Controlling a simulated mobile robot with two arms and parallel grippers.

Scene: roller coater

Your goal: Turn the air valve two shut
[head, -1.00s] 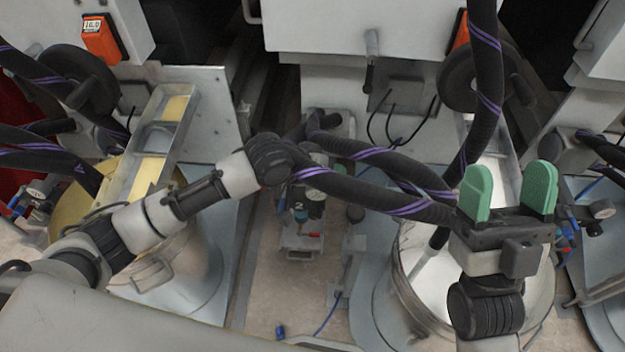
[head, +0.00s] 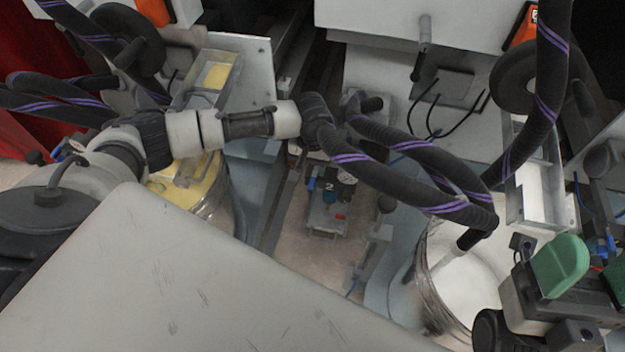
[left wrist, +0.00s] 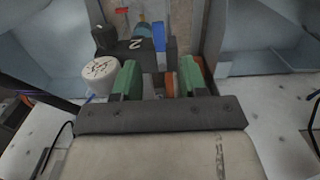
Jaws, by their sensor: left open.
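The air unit marked 2 (head: 328,187) stands low between the two machines, with a blue part and a round gauge. In the left wrist view the same unit (left wrist: 137,44) lies just ahead of the fingers, with a white gauge (left wrist: 100,69) and a small red handle (left wrist: 122,10). My left gripper (left wrist: 160,80) is open, green fingers apart at the unit. A thin orange-brown disc (left wrist: 170,85) shows between them; contact cannot be told. In the head view its fingers are hidden behind my arm and hoses. My right gripper (head: 592,270) is open at the right edge.
A pot with white contents (head: 470,285) stands at right and a yellow one (head: 190,180) at left. Machine panels stand behind. Posts and a bracket flank the unit in a narrow floor gap.

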